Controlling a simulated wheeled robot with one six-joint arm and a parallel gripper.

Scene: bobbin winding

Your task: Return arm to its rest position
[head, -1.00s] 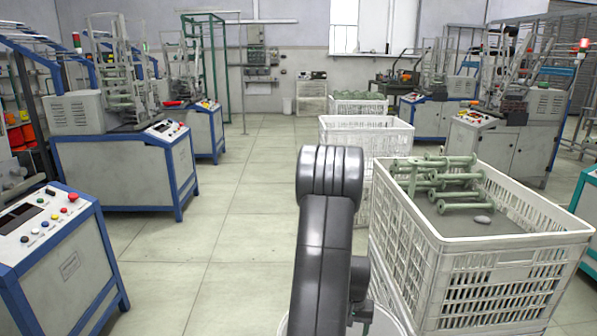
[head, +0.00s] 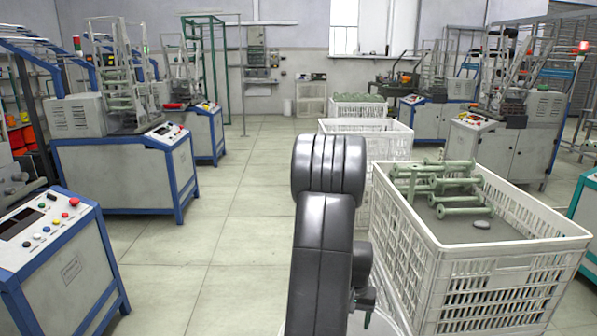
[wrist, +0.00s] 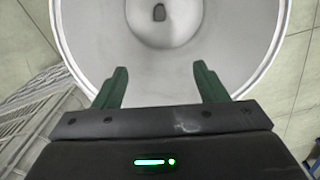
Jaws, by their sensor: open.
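My arm (head: 323,240) stands up in the middle of the head view, its dark links in front of the floor and beside the near white crate. In the wrist view my gripper (wrist: 160,88) has its two green fingers spread wide with nothing between them. Below the fingers is a round white container (wrist: 255,25), seen from above, with a small dark spot at its centre.
A white crate (head: 480,270) with several green bobbins (head: 445,185) and a grey stone-like piece stands close on the right. More white crates (head: 385,140) stand behind it. Blue-framed machines (head: 125,170) line the left. The tiled aisle (head: 225,230) between is clear.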

